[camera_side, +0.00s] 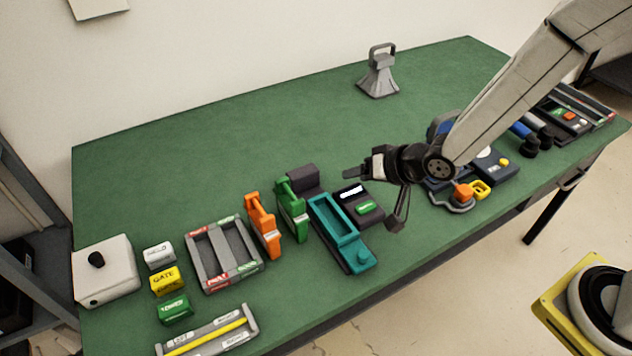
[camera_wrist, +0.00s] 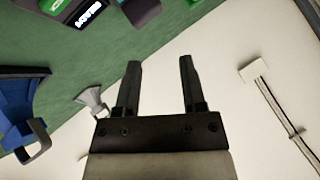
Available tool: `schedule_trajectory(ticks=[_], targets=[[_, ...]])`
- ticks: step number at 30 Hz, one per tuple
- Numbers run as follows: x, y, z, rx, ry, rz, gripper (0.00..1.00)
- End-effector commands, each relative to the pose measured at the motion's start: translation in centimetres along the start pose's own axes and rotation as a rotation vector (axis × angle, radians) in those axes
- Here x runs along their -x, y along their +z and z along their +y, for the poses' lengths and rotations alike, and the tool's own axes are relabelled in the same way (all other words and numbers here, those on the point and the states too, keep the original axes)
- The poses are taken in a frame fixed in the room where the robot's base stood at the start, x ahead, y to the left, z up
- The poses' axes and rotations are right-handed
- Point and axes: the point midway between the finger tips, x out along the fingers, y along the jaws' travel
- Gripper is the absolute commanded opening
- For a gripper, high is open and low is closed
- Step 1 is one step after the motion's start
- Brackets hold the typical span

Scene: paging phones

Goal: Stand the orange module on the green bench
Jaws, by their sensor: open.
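The orange module (camera_side: 263,225) stands on the green bench (camera_side: 250,130), between a grey tray and a similar green module (camera_side: 291,208). The orange module does not show there.
A grey tray (camera_side: 189,252), a white box (camera_side: 103,270) and small labelled blocks (camera_side: 166,281) crowd the front left. A dark device with a screen (camera_side: 358,205) lies under my gripper. A grey cone-shaped stand (camera_side: 379,80) is at the back. The bench's back half is mostly clear.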

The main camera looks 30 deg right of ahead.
Motion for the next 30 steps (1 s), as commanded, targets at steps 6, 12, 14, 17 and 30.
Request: schedule_trajectory(ticks=[6,12,14,17,30], targets=[[5.1,-1.2,5.7,0.139,0.224,-0.109,0.52],[10.2,-0.3,9.8,0.241,0.362,-0.279,0.52],[11.7,0.2,10.7,0.263,0.385,-0.33,0.52],[13.6,1.0,11.7,0.293,0.408,-0.407,0.52],[15.8,2.2,12.6,0.324,0.42,-0.499,0.52]])
